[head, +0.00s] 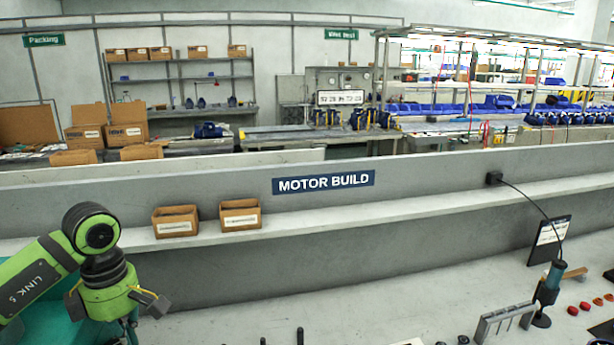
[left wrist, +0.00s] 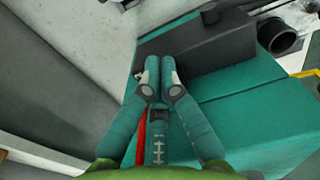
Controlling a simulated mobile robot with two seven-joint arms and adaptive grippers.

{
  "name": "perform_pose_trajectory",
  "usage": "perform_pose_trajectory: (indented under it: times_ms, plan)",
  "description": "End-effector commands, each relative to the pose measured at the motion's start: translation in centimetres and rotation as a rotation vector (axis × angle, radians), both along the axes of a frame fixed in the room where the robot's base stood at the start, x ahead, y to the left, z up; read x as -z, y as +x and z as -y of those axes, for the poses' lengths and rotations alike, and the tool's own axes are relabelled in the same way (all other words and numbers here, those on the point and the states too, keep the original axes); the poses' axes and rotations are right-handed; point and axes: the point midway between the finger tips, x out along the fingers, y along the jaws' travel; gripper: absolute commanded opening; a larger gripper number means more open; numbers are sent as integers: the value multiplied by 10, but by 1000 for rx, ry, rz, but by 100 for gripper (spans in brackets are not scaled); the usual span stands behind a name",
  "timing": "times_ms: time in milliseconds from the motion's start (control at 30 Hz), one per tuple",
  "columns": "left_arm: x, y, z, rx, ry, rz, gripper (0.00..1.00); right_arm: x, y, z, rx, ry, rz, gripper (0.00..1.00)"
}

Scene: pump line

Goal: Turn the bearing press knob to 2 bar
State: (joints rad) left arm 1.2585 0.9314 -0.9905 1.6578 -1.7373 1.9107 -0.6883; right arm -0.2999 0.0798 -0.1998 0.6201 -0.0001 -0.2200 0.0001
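My left gripper (head: 131,330) hangs at the lower left of the head view, over a teal machine body (head: 48,322), only part of which shows. In the left wrist view my left gripper (left wrist: 159,66) has its two fingers together, with nothing seen between them. Its tips are in front of a dark grey block (left wrist: 195,48) on the teal machine body (left wrist: 240,105). A small dark round part (left wrist: 210,13) sits on top of the block. A black cylinder (left wrist: 278,36) stands to the right. I cannot make out a pressure knob or scale. My right gripper is not in view.
Two cardboard bins (head: 176,221) stand on the grey ledge behind the bench. A tablet (head: 549,240), a blue upright tool (head: 549,285), a grey slotted rack (head: 503,322) and small red parts are at the right. The middle of the bench is mostly clear.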

Motion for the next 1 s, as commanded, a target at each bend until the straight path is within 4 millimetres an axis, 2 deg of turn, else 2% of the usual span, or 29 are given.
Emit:
perform_pose_trajectory:
  times_ms: [233,700,1000]
  plan:
    - [-8,1,3,0,-1,1,0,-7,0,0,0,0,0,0]
    - [-61,1,4,2,-2,3,0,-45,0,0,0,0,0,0]
    - [-60,1,5,3,-3,2,0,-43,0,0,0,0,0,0]
